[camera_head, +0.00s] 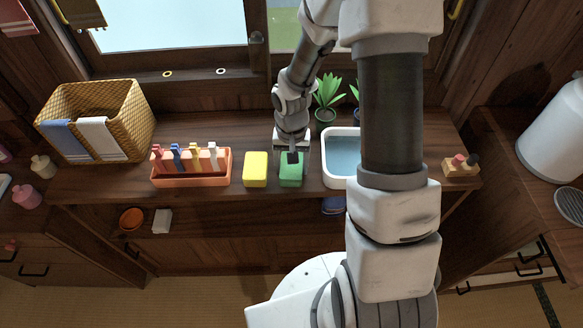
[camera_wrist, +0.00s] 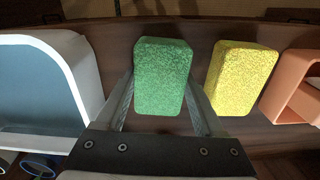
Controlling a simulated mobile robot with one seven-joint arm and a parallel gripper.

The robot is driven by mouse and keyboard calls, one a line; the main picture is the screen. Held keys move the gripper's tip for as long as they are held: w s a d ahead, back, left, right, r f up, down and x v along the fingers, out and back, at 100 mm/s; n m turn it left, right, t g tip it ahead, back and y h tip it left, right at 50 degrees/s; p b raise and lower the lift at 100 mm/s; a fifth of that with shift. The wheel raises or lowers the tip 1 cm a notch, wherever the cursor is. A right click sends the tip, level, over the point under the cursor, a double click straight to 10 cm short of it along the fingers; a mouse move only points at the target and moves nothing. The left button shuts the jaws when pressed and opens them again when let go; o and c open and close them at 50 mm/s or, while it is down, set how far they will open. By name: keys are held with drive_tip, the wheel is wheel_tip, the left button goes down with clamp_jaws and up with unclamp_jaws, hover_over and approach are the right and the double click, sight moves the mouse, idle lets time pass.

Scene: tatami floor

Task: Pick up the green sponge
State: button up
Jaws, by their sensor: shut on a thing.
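The green sponge (camera_head: 291,174) is on the wooden counter, between a yellow sponge and a blue-and-white basin in the head view. It also shows in the wrist view (camera_wrist: 162,76), between my two fingers. My gripper (camera_head: 292,160) points down over the sponge and is shut on it, with a finger along each long side. I cannot tell whether the sponge is clear of the counter.
The yellow sponge (camera_head: 255,169) stands close on the left. Beyond it is an orange holder (camera_head: 192,181) with several coloured clips. The basin (camera_head: 328,172) is close on the right. A wicker basket (camera_head: 130,105) and potted plant (camera_head: 325,115) stand behind.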

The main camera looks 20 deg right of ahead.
sight(296, 166)
drive_tip(key=shift+r, duration=0.55)
drive_tip(key=r, duration=0.2)
drive_tip(key=d+r+p, duration=0.1)
drive_tip(key=r, duration=0.1)
drive_tip(key=shift+s, duration=0.3)
drive_tip(key=s+d+r+p, duration=0.1)
drive_tip(key=s+d+r, duration=0.4)
drive_tip(key=d, duration=0.3)
drive_tip(key=shift+s+d+r, duration=0.3)
drive_tip(key=shift+d+r, duration=0.1)
drive_tip(key=shift+r, duration=0.05)
drive_tip(key=o, duration=0.7)
drive_tip(key=c, duration=0.6)
drive_tip(key=w+d+f+b, duration=0.1)
drive_tip(key=d, duration=0.2)
drive_tip(key=w+d+f+b, duration=0.1)
drive_tip(key=d, duration=0.1)
drive_tip(key=w+d+f+b, duration=0.1)
drive_tip(key=d+f+b, duration=0.1)
drive_tip(key=d, duration=0.1)
drive_tip(key=shift+w+d, duration=0.1)
drive_tip(key=shift+d, duration=0.25)
drive_tip(key=shift+f+b, duration=2.35)
drive_tip(key=shift+f, duration=0.5)
